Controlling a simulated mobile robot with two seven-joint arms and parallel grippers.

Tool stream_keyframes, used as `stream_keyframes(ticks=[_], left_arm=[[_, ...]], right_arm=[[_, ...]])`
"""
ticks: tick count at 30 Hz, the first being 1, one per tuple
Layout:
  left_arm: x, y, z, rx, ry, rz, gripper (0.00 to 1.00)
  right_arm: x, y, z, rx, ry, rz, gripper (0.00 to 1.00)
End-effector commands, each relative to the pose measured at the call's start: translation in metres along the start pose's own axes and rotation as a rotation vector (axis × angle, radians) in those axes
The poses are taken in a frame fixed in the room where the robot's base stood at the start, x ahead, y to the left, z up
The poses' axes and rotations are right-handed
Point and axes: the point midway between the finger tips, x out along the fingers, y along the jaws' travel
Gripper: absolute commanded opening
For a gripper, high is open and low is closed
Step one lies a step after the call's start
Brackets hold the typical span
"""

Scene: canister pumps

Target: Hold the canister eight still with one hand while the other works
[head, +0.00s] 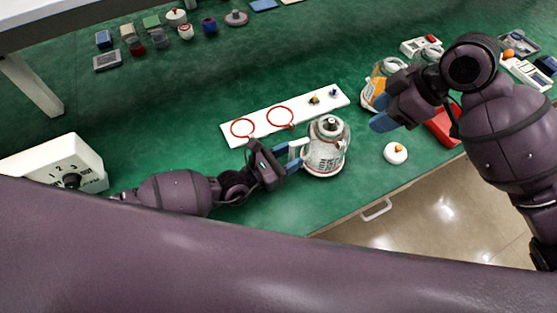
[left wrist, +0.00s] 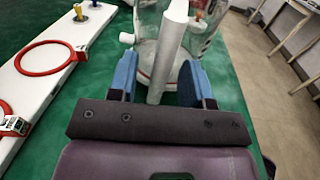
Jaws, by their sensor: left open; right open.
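A clear canister with a white base, a grey top and dark print (head: 325,158) stands upright on the green table; its number is too small to read. It also shows in the left wrist view (left wrist: 147,47), with a pale upright handle (left wrist: 168,50) on its near side. My left gripper (head: 300,150) is beside the canister, its blue fingers open on either side of the handle (left wrist: 160,78). I cannot tell whether either finger touches it. My right gripper (head: 378,115) is open above the table, right of the canister, partly in front of another orange-marked container (head: 372,94).
A white board (head: 262,122) with red rings and small knobs lies behind the canister. A white round piece with an orange top (head: 395,153) sits near the front edge. A white numbered dial box (head: 75,160) stands left; a red tray (head: 443,128) lies right. Small jars line the back.

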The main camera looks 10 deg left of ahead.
Motion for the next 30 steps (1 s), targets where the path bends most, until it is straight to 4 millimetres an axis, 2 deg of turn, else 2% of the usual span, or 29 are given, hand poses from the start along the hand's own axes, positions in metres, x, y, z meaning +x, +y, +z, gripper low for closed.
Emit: stream_keyframes(ticks=[12, 21, 26, 30], left_arm=[[0.0064, 0.0001, 0.0001, 0.000, 0.000, 0.000, 0.45], [0.0061, 0.0001, -0.0001, 0.000, 0.000, 0.000, 0.00], [0.0060, 0.0001, -0.0001, -0.001, 0.001, 0.000, 0.00], [0.0059, 0.0000, -0.0002, -0.001, 0.001, 0.000, 0.00]], right_arm=[[0.0000, 0.0000, -0.0001, 0.000, 0.000, 0.000, 0.43], [0.0000, 0.0000, -0.0001, 0.000, 0.000, 0.000, 0.43], [-0.0005, 0.0003, -0.0006, -0.001, 0.000, 0.001, 0.47], [-0.0085, 0.0060, -0.0100, -0.021, 0.004, 0.021, 0.47]])
